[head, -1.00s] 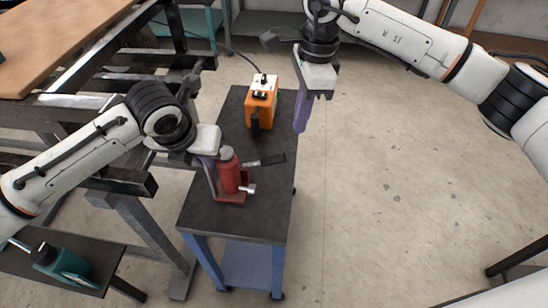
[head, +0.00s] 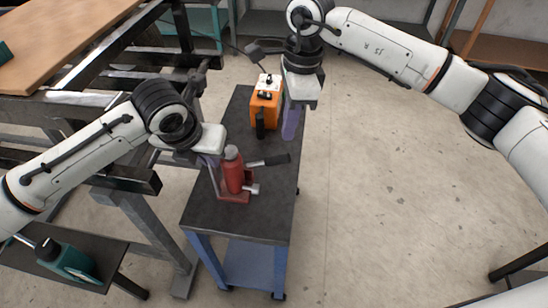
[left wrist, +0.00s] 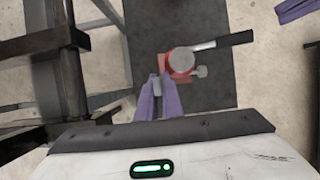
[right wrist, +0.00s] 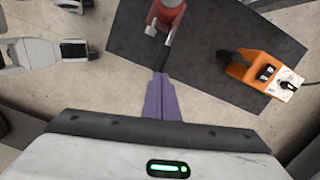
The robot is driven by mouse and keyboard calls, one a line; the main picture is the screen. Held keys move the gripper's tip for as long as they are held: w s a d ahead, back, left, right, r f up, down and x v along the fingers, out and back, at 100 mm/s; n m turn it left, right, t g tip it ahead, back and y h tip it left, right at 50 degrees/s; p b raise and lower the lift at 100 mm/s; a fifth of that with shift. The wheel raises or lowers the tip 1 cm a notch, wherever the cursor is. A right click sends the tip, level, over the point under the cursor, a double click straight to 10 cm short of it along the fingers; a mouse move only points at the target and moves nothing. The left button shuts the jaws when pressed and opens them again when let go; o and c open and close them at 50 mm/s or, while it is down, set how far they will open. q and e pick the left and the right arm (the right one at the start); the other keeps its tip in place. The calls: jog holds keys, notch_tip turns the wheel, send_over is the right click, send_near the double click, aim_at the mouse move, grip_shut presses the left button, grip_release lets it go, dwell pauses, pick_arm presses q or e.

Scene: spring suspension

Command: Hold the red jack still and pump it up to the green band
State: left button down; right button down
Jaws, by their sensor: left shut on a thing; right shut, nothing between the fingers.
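The red jack (head: 234,177) stands upright on the dark top of a small cart. Its handle with a black grip (head: 277,160) sticks out to the right, close to level. My left gripper (left wrist: 158,90) is shut on a small part at the left side of the jack, seen in the left wrist view. My right gripper (head: 290,136) is shut and empty, beyond the handle's black end. In the right wrist view its purple fingertips (right wrist: 160,78) point at the grip (right wrist: 161,58) and appear just short of it. I cannot make out a green band.
An orange box (head: 265,108) with a white top stands at the back of the cart (head: 215,215), left of my right gripper. A dark metal frame with a wooden board (head: 60,40) is at the left. Open floor lies to the right.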

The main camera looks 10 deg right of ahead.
aim_at(283, 156)
jog(key=f, duration=0.6)
jog(key=shift+a, duration=0.3)
jog(key=shift+a+f, duration=0.15)
jog(key=shift+f, duration=0.35)
